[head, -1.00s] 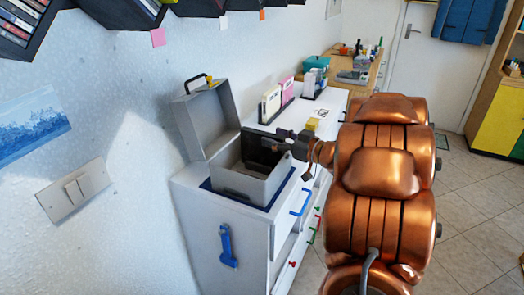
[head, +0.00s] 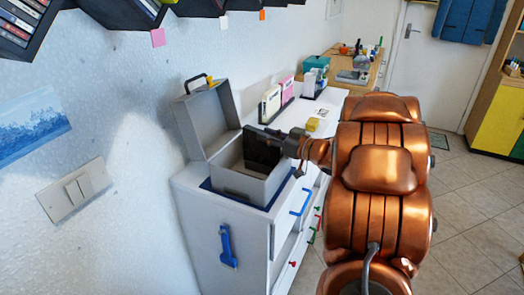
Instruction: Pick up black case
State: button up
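The black case (head: 260,149) stands upright in the open grey box (head: 240,187), at the middle of the head view. Its lower part is hidden by the front wall of the box. My gripper (head: 284,141) is at the right side of the case, just above the box's right wall, and seems to touch it or overlap it in the view. The fingers are dark against the dark case, so I cannot tell whether they are closed on it.
The box's lid (head: 207,118) stands raised on the wall side. The box sits on a white cabinet (head: 200,235) with coloured handles. Behind it on the top are upright cases (head: 271,103), a yellow block (head: 312,125) and a teal box (head: 316,64). Tiled floor is free at right.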

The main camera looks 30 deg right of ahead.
grip_shut()
dwell(0.3)
